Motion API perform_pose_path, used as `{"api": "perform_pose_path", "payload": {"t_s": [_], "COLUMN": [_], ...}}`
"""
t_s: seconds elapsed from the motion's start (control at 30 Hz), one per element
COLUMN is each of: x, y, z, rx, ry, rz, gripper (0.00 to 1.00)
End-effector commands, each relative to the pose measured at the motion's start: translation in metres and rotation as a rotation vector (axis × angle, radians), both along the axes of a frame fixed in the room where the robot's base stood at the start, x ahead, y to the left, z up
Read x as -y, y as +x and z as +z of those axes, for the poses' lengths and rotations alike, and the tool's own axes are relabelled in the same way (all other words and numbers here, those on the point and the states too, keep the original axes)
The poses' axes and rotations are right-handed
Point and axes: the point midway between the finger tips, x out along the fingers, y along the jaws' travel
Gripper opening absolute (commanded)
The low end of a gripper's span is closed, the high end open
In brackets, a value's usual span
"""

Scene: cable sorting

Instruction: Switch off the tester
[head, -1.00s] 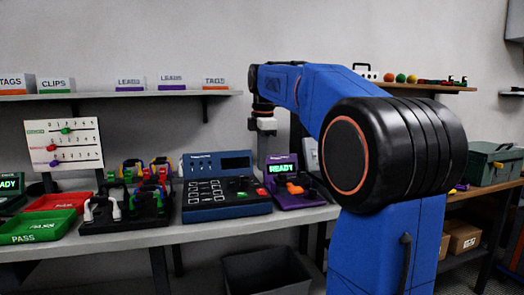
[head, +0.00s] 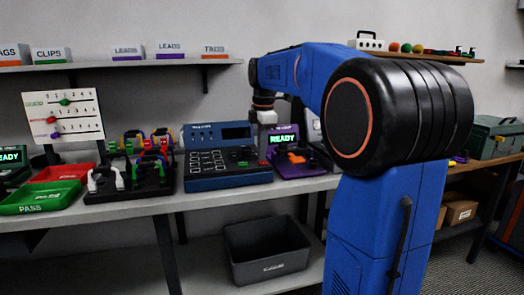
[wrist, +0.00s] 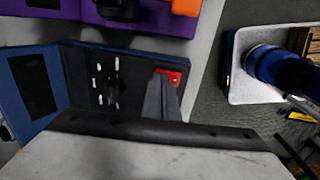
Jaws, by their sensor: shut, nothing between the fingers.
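The tester, a blue box (head: 228,178) with a dark screen and light markings, stands on the bench in the head view. It also shows in the wrist view (wrist: 35,85). A red switch (wrist: 176,76) sits at one edge of its dark panel. My gripper (wrist: 164,84) is shut and empty, its grey fingertips over or right beside the red switch, partly covering it. I cannot tell whether they touch it. In the head view my gripper's white body (head: 267,117) is above the tester's right end. The switch's position is unclear.
A purple device (head: 297,165) with a green READY screen stands right of the tester. Left are a rack of coloured cables (head: 145,185), a green PASS tray (head: 40,208) and a red tray (head: 62,173). A grey bin (head: 268,272) sits below.

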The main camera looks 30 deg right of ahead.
Motion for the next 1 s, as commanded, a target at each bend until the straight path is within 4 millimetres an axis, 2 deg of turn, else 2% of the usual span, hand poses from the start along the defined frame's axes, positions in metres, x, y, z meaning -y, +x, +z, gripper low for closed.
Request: {"api": "perform_pose_path", "payload": {"t_s": [0.03, 0.33, 0.73, 1.0], "x": [0.001, 0.000, -0.004, -0.004], "y": [0.002, 0.001, -0.014, -0.015], "z": [-0.005, -0.005, -0.004, -0.002], "rx": [-0.002, -0.004, -0.009, -0.006], "ry": [0.001, 0.001, 0.002, 0.002], "rz": [0.000, 0.000, 0.000, 0.000], "gripper": [0.00, 0.00, 0.00, 0.00]}}
